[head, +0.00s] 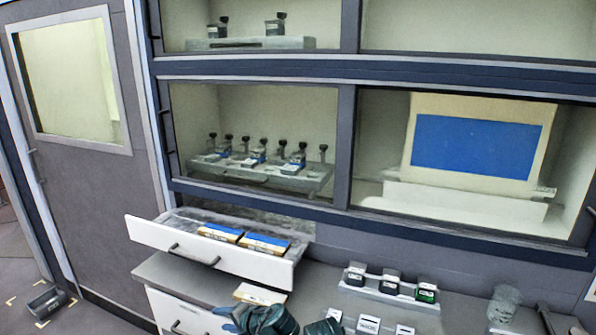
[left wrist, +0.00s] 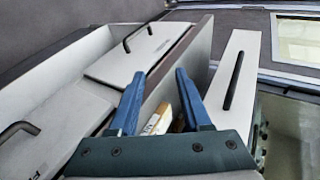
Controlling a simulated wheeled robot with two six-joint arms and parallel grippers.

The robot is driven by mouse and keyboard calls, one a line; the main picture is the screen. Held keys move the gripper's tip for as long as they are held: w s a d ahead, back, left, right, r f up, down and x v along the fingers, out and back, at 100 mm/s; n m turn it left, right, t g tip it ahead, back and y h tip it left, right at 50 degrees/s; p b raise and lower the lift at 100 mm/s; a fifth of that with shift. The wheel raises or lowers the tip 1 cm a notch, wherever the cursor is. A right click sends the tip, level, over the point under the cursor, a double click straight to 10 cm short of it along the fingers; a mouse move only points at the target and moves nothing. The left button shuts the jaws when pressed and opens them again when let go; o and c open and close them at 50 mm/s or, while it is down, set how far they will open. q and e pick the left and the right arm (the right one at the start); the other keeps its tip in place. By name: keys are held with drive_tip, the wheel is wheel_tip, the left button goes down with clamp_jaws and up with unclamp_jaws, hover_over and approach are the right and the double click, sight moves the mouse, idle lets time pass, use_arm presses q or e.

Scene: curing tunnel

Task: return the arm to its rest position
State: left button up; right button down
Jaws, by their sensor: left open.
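My left gripper (head: 265,318) is at the bottom edge of the head view, low in front of the bench. In the left wrist view its two blue fingers (left wrist: 158,92) stand apart and the gripper is open. A small pale box (left wrist: 159,120) shows beyond and between the fingers, not gripped. It seems to be the box (head: 260,294) on the counter just behind the gripper in the head view. A dark part of my own body shows right of the left gripper. I cannot make out my right gripper.
An open drawer (head: 222,258) holding two blue-topped boxes (head: 243,238) juts out behind the gripper. Black-lidded jars (head: 391,282) stand on a rack at right, with white blocks (head: 368,324) before them. Glazed cabinets fill the back. A dark tray (head: 47,301) lies on the floor.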

use_arm(q)
drive_tip(key=s+d+f+n+g+h+p, duration=0.1)
drive_tip(key=s+d+f+g+h, duration=0.2)
drive_tip(key=s+d, duration=0.4)
drive_tip(key=s+d+f+n+g+h+p, duration=0.1)
drive_tip(key=s+d+f+g+h+p, duration=0.1)
drive_tip(key=s+d+h, duration=0.3)
drive_tip(key=shift+s+d+f+n+g, duration=0.4)
drive_tip(key=shift+s+d+f+g, duration=0.25)
drive_tip(key=shift+s+d+g, duration=0.35)
drive_tip(key=shift+d, duration=0.1)
idle(0.6)
